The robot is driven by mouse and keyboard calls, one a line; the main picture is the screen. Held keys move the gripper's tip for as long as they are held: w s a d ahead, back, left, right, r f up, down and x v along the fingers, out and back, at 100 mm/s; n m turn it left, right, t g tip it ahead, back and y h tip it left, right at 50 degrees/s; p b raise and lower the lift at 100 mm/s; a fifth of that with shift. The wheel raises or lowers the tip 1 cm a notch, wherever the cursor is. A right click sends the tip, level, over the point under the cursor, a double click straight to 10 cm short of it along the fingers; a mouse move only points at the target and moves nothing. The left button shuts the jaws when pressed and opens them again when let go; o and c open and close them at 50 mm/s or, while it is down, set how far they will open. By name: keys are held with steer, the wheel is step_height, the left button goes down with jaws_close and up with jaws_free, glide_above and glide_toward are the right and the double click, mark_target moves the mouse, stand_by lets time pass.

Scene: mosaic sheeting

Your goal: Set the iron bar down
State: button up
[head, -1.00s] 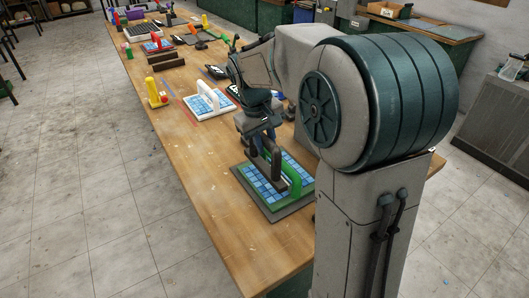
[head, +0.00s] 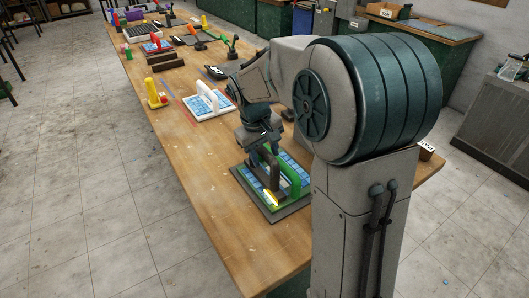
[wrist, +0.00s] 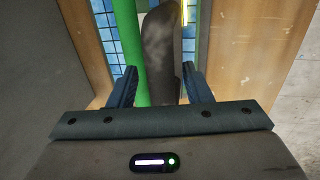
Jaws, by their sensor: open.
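The iron bar (wrist: 160,50) is dark grey with a rounded end. In the wrist view it lies between the spread fingers of my gripper (wrist: 159,86), with a gap on the right. The green handle (wrist: 130,40) runs beside it on the left. In the head view the bar (head: 274,180) is over the blue-tiled board (head: 247,178), beside the green handle (head: 294,170). My gripper (head: 264,158) is open just above the bar. Whether the bar's underside touches the tiles is hidden.
A second blue-tiled board with a white handle (head: 208,99) lies farther up the wooden table (head: 190,150). A yellow tool (head: 154,93) stands near the left edge. Dark bars and several tools crowd the far end. The near left of the table is clear.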

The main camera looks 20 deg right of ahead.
step_height(320, 180, up, 12)
steer(key=a, duration=0.2)
steer(key=s+d+f+m+t+y, duration=0.1)
steer(key=s+f, duration=0.4)
steer(key=s, duration=0.5)
steer(key=s+d+f+m+t+y, duration=0.1)
steer(key=s+f, duration=0.3)
steer(key=s, duration=0.7)
steer(key=shift+f+m, duration=0.35)
steer(key=shift+m, duration=0.45)
